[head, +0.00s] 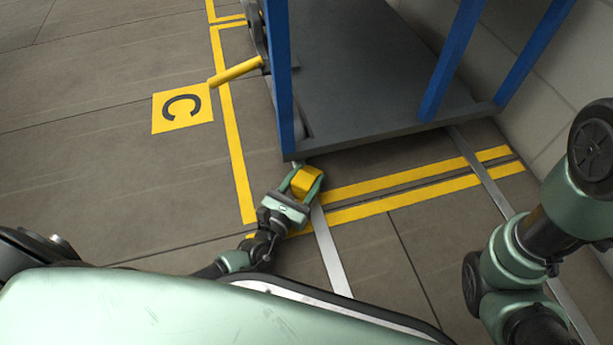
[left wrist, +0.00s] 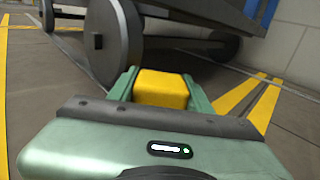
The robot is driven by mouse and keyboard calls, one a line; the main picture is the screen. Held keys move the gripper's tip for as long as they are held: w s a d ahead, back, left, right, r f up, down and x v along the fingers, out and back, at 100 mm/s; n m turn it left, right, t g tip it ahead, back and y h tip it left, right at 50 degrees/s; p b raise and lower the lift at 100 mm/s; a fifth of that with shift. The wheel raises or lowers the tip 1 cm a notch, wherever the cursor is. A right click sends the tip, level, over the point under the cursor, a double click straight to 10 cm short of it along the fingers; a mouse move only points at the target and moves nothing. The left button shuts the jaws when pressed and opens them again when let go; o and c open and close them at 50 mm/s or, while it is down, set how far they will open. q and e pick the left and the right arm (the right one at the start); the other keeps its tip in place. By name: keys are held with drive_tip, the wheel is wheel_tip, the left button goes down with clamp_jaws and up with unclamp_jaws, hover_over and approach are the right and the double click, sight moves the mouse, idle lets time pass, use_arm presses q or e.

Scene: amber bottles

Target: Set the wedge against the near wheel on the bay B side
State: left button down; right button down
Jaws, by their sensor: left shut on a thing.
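My left gripper (head: 306,185) is shut on the yellow wedge (head: 307,179), low over the floor just outside the near corner of the cart (head: 365,80). In the left wrist view the wedge (left wrist: 160,90) sits between the green fingers (left wrist: 161,92). A large dark wheel (left wrist: 112,42) of the cart stands just beyond it, a little to the left. I cannot tell whether wedge and wheel touch. In the head view the deck and the gripper hide most of that wheel. No bay B mark shows. My right arm is at the right, its gripper out of view.
A yellow floor plate marked C (head: 182,107) lies left of a yellow line (head: 235,150). A yellow-ended lever (head: 237,71) sticks out from the cart's left side. Blue posts (head: 452,60) rise from the deck. A pale wall (head: 570,70) closes the right. Floor at left is clear.

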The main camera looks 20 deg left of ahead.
use_arm(q)
drive_tip(key=shift+f, duration=0.5)
idle(0.4)
drive_tip(key=c, duration=0.6)
unclamp_jaws()
drive_tip(key=shift+f, duration=0.1)
drive_tip(key=shift+s, duration=0.1)
